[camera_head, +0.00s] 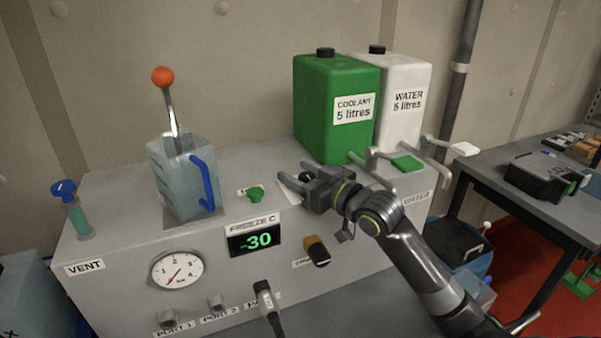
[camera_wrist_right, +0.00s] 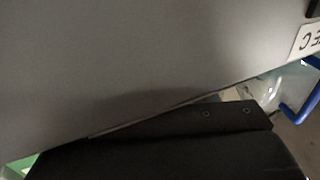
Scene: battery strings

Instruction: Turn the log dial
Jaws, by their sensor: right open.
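My right gripper (camera_head: 281,173) is open over the top of the grey machine, fingers pointing left. A small dark round part (camera_head: 305,177) shows between the fingers, mostly hidden, with a pale label (camera_head: 289,196) partly covered beside it. I cannot tell whether this is the log dial or whether the fingers touch it. The right wrist view shows mostly grey panel and a dark blurred part. My left gripper is not in view.
A clear jug with a blue handle (camera_head: 204,180) and a red-topped lever (camera_head: 163,77) stand at left. Green coolant (camera_head: 325,120) and white water (camera_head: 412,76) canisters stand behind the gripper. A gauge (camera_head: 177,270) and a -30 display (camera_head: 255,241) are on the front.

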